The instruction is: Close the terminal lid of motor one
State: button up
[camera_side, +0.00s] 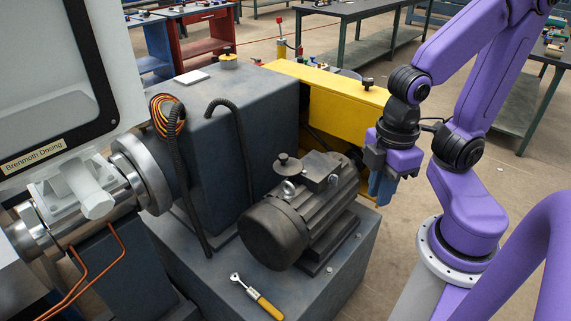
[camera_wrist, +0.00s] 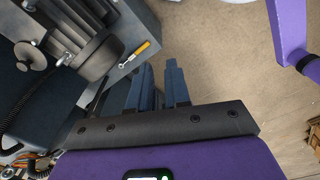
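The motor (camera_side: 300,215) is a dark grey ribbed cylinder lying on a grey machine base. On its top is a dark terminal box area (camera_side: 318,168) with a round dark knob (camera_side: 288,163) beside it and a small silver ring. I cannot tell clearly which part is the lid or how it stands. The motor also shows at the upper left of the wrist view (camera_wrist: 88,45), with a round dark disc (camera_wrist: 30,57) on it. My gripper (camera_side: 380,190) hangs fingers down, right of the motor and apart from it. In the wrist view its blue fingers (camera_wrist: 159,80) are apart with nothing between them.
A yellow-handled ratchet (camera_side: 257,296) lies on the base in front of the motor. A tall grey cabinet (camera_side: 225,110) with hanging black hoses stands left of the motor. A yellow guard (camera_side: 325,88) stands behind. Open floor lies to the right.

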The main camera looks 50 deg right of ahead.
jog(key=shift+n+t+h, duration=0.3)
jog(key=shift+n+h, duration=0.2)
jog(key=shift+n, duration=0.2)
jog(key=w+a, duration=0.1)
jog(key=w, duration=0.2)
jog(key=w+a, duration=0.1)
jog(key=w, duration=0.3)
jog(key=w+a, duration=0.1)
jog(key=w, duration=0.2)
jog(key=shift+w+a, duration=0.1)
jog(key=shift+w, duration=0.2)
grip_shut()
jog(key=w+f+n+h, duration=0.1)
jog(key=w+f+n, duration=0.1)
jog(key=w, duration=1)
jog(key=n+h, duration=0.2)
send_over(276, 170)
jog(key=shift+g, duration=0.4)
jog(key=shift+f, duration=7.95)
